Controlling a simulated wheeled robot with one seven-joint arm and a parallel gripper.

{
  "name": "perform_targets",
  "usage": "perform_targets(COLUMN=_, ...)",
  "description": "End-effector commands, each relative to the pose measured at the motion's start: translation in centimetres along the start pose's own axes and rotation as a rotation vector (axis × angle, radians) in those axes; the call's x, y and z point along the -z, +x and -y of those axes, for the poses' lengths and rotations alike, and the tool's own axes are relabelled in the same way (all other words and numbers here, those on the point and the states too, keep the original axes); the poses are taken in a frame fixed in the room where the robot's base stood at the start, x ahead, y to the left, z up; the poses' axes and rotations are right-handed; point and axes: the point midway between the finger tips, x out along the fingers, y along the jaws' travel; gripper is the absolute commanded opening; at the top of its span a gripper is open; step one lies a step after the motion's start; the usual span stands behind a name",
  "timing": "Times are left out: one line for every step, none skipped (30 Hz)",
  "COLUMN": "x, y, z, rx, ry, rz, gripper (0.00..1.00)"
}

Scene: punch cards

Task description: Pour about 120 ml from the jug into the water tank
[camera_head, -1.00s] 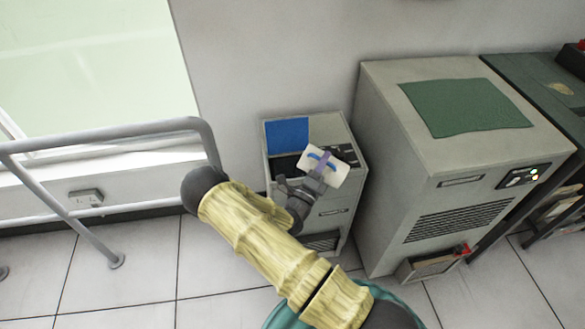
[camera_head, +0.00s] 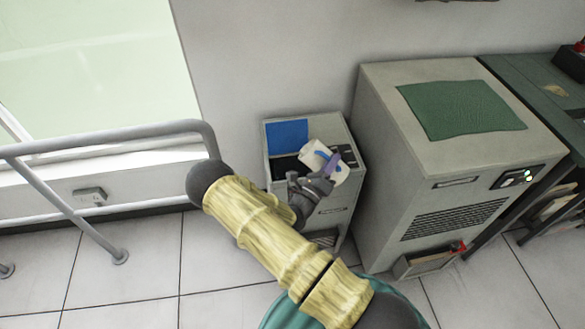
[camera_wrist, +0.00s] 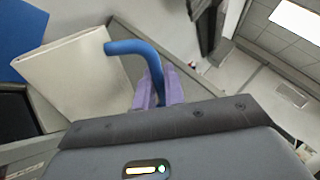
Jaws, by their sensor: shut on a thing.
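The white jug (camera_head: 315,152) is held above the small grey cabinet with the water tank (camera_head: 288,168), whose dark opening shows beneath a raised blue lid (camera_head: 287,133). My gripper (camera_head: 332,163) is shut on the jug's blue handle. In the wrist view the purple fingertips (camera_wrist: 158,88) clasp the blue handle (camera_wrist: 135,48), and the jug's white body (camera_wrist: 68,75) looks tilted to the left, towards the dark opening (camera_wrist: 15,115). The jug's inside, its spout and any water are hidden, so I cannot tell whether it is pouring.
A larger grey machine (camera_head: 385,170) with a green mat (camera_head: 462,110) on top stands close on the right. A grey rail (camera_head: 110,133) stands at the left before the window. The wall is close behind. Tiled floor (camera_head: 120,285) is clear at the lower left.

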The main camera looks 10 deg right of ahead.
Motion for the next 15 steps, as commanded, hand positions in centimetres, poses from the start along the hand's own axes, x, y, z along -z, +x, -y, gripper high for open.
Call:
perform_targets(x=-0.06, y=0.10, z=0.14, rx=0.002, ry=0.010, rz=-0.002, gripper=0.00)
perform_targets(x=-0.04, y=0.13, z=0.16, rx=0.002, ry=0.019, rz=-0.005, gripper=0.00)
perform_targets(x=0.03, y=0.17, z=0.19, rx=0.001, ry=0.035, rz=-0.012, gripper=0.00)
perform_targets(x=0.09, y=0.21, z=0.21, rx=0.000, ry=0.050, rz=-0.018, gripper=0.00)
perform_targets(x=0.17, y=0.24, z=0.21, rx=0.000, ry=0.066, rz=-0.024, gripper=0.00)
perform_targets(x=0.26, y=0.29, z=0.22, rx=-0.001, ry=0.088, rz=-0.031, gripper=0.00)
perform_targets(x=0.33, y=0.31, z=0.20, rx=-0.002, ry=0.102, rz=-0.036, gripper=0.00)
perform_targets(x=0.41, y=0.33, z=0.18, rx=-0.002, ry=0.116, rz=-0.041, gripper=0.00)
perform_targets(x=0.50, y=0.33, z=0.13, rx=-0.002, ry=0.129, rz=-0.046, gripper=0.00)
perform_targets(x=0.56, y=0.33, z=0.10, rx=-0.002, ry=0.135, rz=-0.049, gripper=0.00)
perform_targets(x=0.60, y=0.32, z=0.06, rx=-0.002, ry=0.139, rz=-0.050, gripper=0.00)
perform_targets(x=0.64, y=0.31, z=0.03, rx=-0.002, ry=0.142, rz=-0.051, gripper=0.00)
perform_targets(x=0.64, y=0.30, z=0.02, rx=-0.002, ry=0.141, rz=-0.051, gripper=0.00)
perform_targets(x=0.65, y=0.30, z=0.01, rx=-0.002, ry=0.141, rz=-0.050, gripper=0.00)
perform_targets(x=0.64, y=0.30, z=0.01, rx=-0.002, ry=0.141, rz=-0.050, gripper=0.00)
